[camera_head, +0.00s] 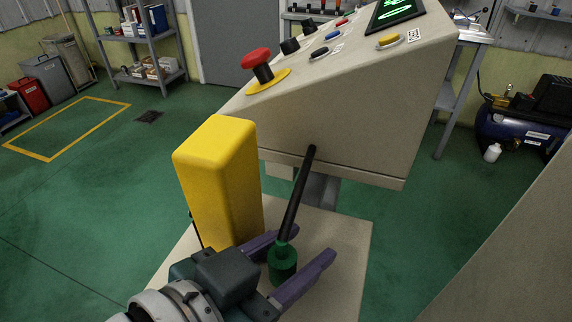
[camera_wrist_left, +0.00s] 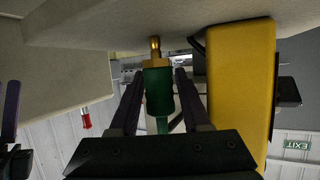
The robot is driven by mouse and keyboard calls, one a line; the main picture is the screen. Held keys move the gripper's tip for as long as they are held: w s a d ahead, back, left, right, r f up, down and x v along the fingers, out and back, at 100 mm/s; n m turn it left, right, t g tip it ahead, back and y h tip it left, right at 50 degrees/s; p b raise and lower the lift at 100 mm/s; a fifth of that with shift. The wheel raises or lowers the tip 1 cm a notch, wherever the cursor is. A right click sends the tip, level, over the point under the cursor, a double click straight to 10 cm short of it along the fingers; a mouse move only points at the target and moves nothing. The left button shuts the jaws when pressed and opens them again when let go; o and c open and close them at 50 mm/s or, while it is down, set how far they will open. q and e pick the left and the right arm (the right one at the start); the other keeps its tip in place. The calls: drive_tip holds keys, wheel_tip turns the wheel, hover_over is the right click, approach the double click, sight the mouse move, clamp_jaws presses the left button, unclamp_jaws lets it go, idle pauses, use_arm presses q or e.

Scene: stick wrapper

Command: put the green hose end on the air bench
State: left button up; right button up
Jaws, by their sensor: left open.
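The green hose end (camera_head: 283,262) is upright, with a black hose (camera_head: 299,190) running up from it in front of the sloped console. My left gripper (camera_head: 296,246) is open, its purple fingers on either side of the green hose end. In the left wrist view the green hose end (camera_wrist_left: 159,92) is between the fingers of my left gripper (camera_wrist_left: 158,85), with visible gaps. Its brass tip (camera_wrist_left: 154,49) reaches a beige surface; I cannot tell whether it is seated. A purple finger (camera_wrist_left: 9,108), apparently my right gripper's, shows at the left edge. I cannot tell which surface is the air bench.
A yellow post (camera_head: 222,185) stands close left of the hose end on a beige slab (camera_head: 345,250). The beige console (camera_head: 350,110) with buttons overhangs behind. A blue compressor (camera_head: 520,125) and shelves (camera_head: 150,50) are farther back. Green floor is open at left.

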use_arm(q)
drive_tip(key=shift+w+d+f, duration=0.1)
drive_tip(key=shift+w+d, duration=0.1)
drive_tip(key=shift+w, duration=0.05)
drive_tip(key=shift+c, duration=0.4)
clamp_jaws()
